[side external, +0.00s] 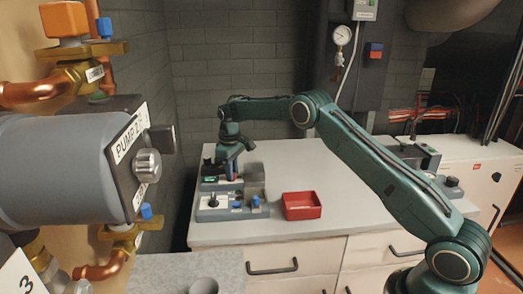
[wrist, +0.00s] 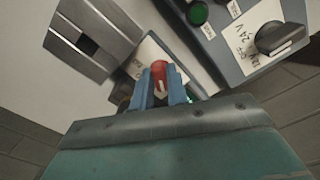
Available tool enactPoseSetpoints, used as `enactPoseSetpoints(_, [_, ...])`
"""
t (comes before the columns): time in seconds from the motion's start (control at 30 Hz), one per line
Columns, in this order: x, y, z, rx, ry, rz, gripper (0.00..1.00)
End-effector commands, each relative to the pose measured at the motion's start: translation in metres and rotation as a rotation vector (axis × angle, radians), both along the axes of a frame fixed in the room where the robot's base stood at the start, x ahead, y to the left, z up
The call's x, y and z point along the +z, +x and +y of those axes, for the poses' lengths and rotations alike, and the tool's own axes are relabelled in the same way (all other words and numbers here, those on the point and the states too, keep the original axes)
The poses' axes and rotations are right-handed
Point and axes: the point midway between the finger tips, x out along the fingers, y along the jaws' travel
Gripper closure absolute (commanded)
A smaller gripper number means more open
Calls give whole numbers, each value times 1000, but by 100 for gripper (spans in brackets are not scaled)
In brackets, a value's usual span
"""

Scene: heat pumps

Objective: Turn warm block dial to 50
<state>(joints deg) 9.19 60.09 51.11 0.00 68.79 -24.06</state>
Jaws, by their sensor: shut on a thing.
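The red dial (wrist: 160,76) has a white pointer mark and stands beside a pale label in the wrist view. My gripper (wrist: 161,92) has its blue fingers on both sides of this dial and is shut on it. The dial's scale is mostly hidden by the fingers and housing, so I cannot read its setting. A grey metal block (wrist: 95,35) with a square hole lies to the upper left of the dial. In the side view my gripper (side external: 232,172) points down at the bench equipment beside the grey block (side external: 254,178), and it hides the dial there.
A unit with a green button (wrist: 197,13) and a black knob (wrist: 278,38) sits close to my gripper at the upper right. A red tray (side external: 302,206) stands right of the equipment on the white bench (side external: 280,157). Bench space behind the tray is clear.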

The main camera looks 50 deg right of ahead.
Motion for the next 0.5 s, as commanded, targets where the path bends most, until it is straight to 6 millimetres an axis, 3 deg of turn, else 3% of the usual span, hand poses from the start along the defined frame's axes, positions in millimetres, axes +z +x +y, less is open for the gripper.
enactPoseSetpoints(0.5, [1, 0, 1, -180, 0, 0, 100])
